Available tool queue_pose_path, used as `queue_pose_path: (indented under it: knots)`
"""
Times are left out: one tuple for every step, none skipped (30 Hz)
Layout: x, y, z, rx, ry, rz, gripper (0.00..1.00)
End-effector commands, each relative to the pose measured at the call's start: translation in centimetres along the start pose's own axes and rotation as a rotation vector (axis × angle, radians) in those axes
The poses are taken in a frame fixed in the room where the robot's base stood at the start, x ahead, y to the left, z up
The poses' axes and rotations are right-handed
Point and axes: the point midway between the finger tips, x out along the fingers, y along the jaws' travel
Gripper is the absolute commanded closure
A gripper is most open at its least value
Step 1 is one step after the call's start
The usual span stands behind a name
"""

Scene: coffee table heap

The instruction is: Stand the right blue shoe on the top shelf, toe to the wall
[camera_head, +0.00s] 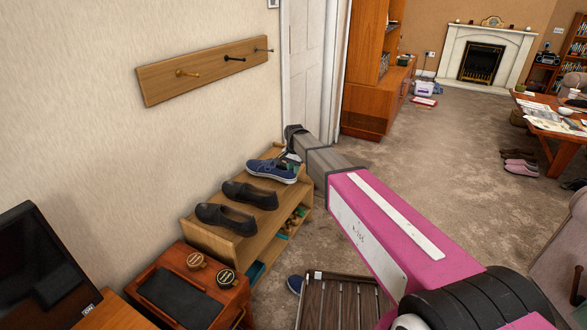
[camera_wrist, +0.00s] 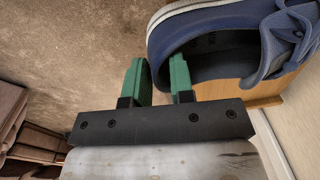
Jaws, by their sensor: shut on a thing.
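A blue shoe with a white sole (camera_head: 272,171) is at the far end of the top shelf of the wooden shoe rack (camera_head: 222,240), beside two dark shoes. My gripper is shut on the shoe's rim; its green fingers (camera_wrist: 160,78) straddle the edge of the opening in the wrist view. The blue shoe (camera_wrist: 205,28) fills the upper right there, with the shelf's wood below it. I cannot tell whether its sole fully rests on the shelf. My arm hides part of the rack's far end.
Two dark slip-on shoes (camera_head: 250,194) (camera_head: 226,218) take up the near part of the top shelf. A reddish wooden box (camera_head: 190,285) is at the near end. A hook board (camera_head: 205,70) hangs above.

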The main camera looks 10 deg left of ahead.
Motion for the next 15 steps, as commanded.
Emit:
queue_pose_path:
  knots:
    - [-0.04, -0.01, 0.0, 0.0, 0.0, -0.001, 1.0]
    - [-0.04, -0.01, 0.0, 0.0, 0.0, -0.001, 1.0]
    - [-0.04, -0.01, 0.0, 0.0, 0.0, -0.001, 1.0]
    - [-0.04, -0.01, 0.0, 0.0, 0.0, -0.001, 1.0]
    - [-0.03, -0.02, 0.0, 0.0, 0.0, -0.001, 1.0]
    - [-0.02, -0.02, 0.0, 0.0, 0.0, -0.001, 1.0]
    - [0.0, -0.01, 0.0, 0.0, 0.0, -0.001, 1.0]
    - [0.02, -0.01, 0.0, 0.0, 0.0, -0.001, 1.0]
    - [0.07, -0.01, 0.0, 0.0, 0.0, -0.001, 1.0]
    - [0.11, -0.01, 0.0, 0.0, 0.0, -0.001, 1.0]
    - [0.15, -0.01, -0.01, 0.0, 0.0, -0.001, 1.0]
    - [0.21, -0.01, 0.0, 0.0, 0.0, -0.001, 1.0]
    - [0.26, -0.01, 0.0, 0.0, 0.0, -0.001, 1.0]
    - [0.31, -0.01, -0.01, 0.0, 0.0, -0.001, 1.0]
    - [0.38, -0.01, -0.01, 0.0, 0.0, -0.001, 1.0]
